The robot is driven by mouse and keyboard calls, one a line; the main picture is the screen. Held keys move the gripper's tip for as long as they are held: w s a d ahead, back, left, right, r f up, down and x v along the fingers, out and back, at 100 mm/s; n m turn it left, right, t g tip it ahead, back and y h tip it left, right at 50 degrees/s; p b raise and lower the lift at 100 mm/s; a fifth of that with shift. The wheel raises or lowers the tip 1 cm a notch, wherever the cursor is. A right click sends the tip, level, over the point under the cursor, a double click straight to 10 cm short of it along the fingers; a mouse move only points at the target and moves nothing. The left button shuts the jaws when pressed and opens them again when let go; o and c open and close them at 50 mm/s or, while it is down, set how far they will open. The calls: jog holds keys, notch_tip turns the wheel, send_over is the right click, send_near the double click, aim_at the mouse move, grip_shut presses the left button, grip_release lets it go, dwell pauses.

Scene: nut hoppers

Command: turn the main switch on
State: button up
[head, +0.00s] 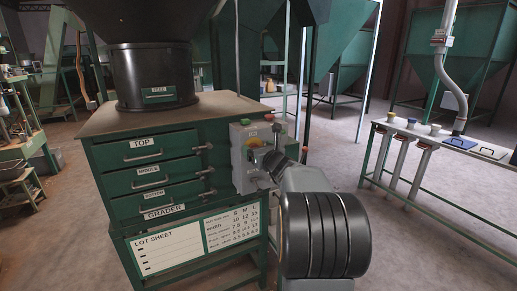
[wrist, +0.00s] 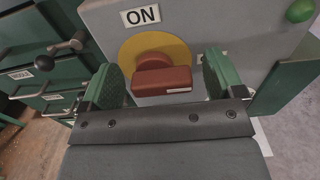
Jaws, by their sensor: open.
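The main switch is a red handle (wrist: 160,80) on a yellow round plate (wrist: 128,52), on the front of a grey box (wrist: 200,18). An ON label (wrist: 141,15) sits above the plate; a pale label at the plate's right is mostly hidden. The handle's bar lies roughly level in the wrist view. My gripper (wrist: 163,74) is open, its green pads on either side of the handle, with gaps showing. In the head view the grey box (head: 239,165) is on the grader's right side, and my arm hides part of the switch.
A green button (wrist: 300,10) is on the box's upper right. Drawer handles and a black-knobbed lever (wrist: 62,50) are to the left. The green grader cabinet (head: 100,155) stands left of the box. A bench with cups (head: 412,124) is at the right, with open floor between.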

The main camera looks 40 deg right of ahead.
jog(key=shift+w, duration=0.2)
jog(key=shift+c, duration=0.3)
jog(key=c, duration=0.9)
jog(key=shift+o, duration=0.2)
jog(key=shift+f, duration=0.1)
